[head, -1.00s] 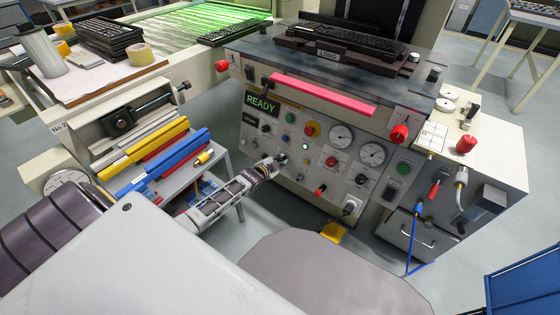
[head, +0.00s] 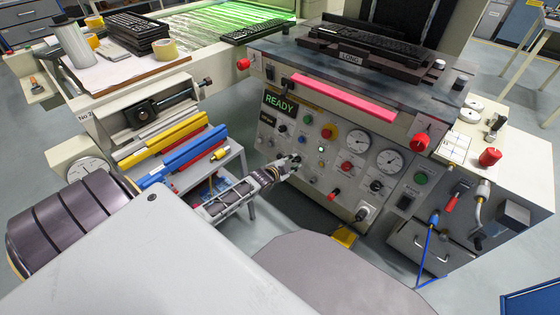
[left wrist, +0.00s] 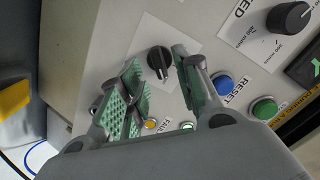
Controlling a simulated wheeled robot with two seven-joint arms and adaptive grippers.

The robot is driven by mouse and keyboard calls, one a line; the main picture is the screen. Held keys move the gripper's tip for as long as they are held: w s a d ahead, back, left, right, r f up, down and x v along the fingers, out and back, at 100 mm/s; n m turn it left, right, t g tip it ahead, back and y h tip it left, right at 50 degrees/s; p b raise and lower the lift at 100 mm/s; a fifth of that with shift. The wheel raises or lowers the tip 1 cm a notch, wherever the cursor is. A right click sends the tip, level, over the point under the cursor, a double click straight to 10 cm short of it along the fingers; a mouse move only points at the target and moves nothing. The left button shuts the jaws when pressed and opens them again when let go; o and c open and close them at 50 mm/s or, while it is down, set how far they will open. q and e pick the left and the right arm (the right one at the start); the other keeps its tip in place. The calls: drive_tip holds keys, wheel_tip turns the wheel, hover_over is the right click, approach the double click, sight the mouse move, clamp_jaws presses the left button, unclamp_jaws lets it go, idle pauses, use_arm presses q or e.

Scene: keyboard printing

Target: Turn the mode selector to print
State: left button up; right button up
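A black rotary knob (left wrist: 158,63) with a pale pointer line sits on a white plate on the control panel, seen in the left wrist view. Its label is hidden, so I cannot tell for sure that it is the mode selector. My left gripper (left wrist: 159,85) is open, with one green-padded finger on each side of the knob and visible gaps to it. In the head view the left gripper (head: 288,164) is at the lower left of the panel (head: 330,178) and covers part of it. My right gripper is not in view.
Close by are a blue RESET button (left wrist: 222,84), a green button (left wrist: 263,108) and another black knob (left wrist: 290,17) with a speed scale. A READY display (head: 280,104) and two gauges are on the panel. A red bar (head: 343,99) runs above it.

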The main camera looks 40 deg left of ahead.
use_arm(q)
drive_tip(key=v, duration=0.9)
drive_tip(key=shift+s, duration=0.25)
drive_tip(key=shift+r, duration=0.1)
idle(0.4)
drive_tip(key=shift+s, duration=0.1)
